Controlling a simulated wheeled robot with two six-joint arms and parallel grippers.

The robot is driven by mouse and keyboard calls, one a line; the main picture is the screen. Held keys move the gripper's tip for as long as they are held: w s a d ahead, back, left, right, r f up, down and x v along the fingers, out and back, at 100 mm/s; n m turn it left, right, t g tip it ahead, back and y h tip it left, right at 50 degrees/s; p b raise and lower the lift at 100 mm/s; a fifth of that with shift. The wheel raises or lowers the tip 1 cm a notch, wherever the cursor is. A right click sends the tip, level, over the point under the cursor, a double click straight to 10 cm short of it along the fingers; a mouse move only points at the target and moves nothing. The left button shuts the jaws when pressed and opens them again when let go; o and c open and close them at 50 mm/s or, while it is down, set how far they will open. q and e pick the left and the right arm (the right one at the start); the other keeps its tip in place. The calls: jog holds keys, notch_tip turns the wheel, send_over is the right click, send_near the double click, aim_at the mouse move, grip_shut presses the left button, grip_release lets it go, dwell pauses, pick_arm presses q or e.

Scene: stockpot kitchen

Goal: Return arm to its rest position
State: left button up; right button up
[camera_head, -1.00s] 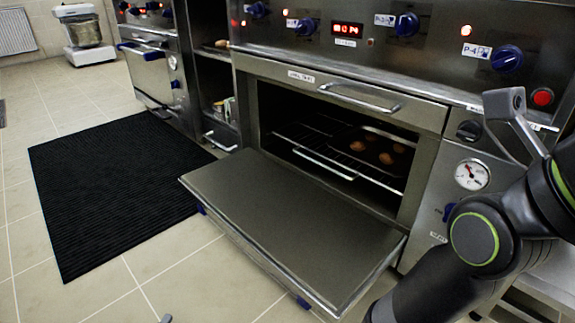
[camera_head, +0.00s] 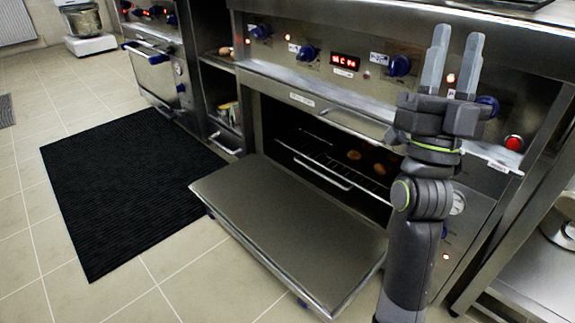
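My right arm (camera_head: 408,250) rises from the bottom, right of centre, in the head view. Its gripper (camera_head: 458,34) points upward in front of the oven's control panel. The two grey fingers stand apart with nothing between them. The oven (camera_head: 350,120) is behind the arm, and its door (camera_head: 290,225) is folded down flat. Inside, several round brown baked items (camera_head: 354,155) sit on the rack (camera_head: 325,160); the arm hides part of the opening. My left gripper is not in view.
The open door juts out over the floor to the left of my arm. A black ribbed mat (camera_head: 125,195) lies on the tiled floor (camera_head: 190,275). A second oven (camera_head: 155,75) and a mixer (camera_head: 85,25) stand farther left. A metal shelf table (camera_head: 535,250) is at the right.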

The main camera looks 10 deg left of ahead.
jog(key=w+f+n+g+y+p, duration=0.75)
jog(key=w+f+p, duration=0.55)
jog(key=w, duration=0.2)
jog(key=s+d+f+g+p, duration=0.2)
jog(key=s+f+g+p, duration=0.15)
jog(key=f+p, duration=0.5)
jog(key=s+d+f+g+p, duration=0.2)
jog(key=f+g+p, duration=0.3)
jog(key=f, duration=0.6)
jog(key=s+d+f+g+h+p, duration=0.1)
jog(key=s+d+f+g+p, duration=0.3)
jog(key=s, duration=0.6)
jog(key=s+d+f+g+p, duration=0.15)
jog(key=s+f+p, duration=0.4)
jog(key=s, duration=0.55)
jog(key=s+d+f+g+h+p, duration=0.1)
jog(key=s+d+f+g+p, duration=0.3)
jog(key=s, duration=0.6)
pick_arm(q)
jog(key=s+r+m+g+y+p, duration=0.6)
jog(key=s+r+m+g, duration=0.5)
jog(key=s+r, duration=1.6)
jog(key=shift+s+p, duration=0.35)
jog(key=shift+p, duration=0.15)
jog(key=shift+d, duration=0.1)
pick_arm(e)
jog(key=s+d+g, duration=0.2)
jog(key=s+g, duration=0.2)
jog(key=s, duration=1.6)
jog(key=shift+r, duration=0.3)
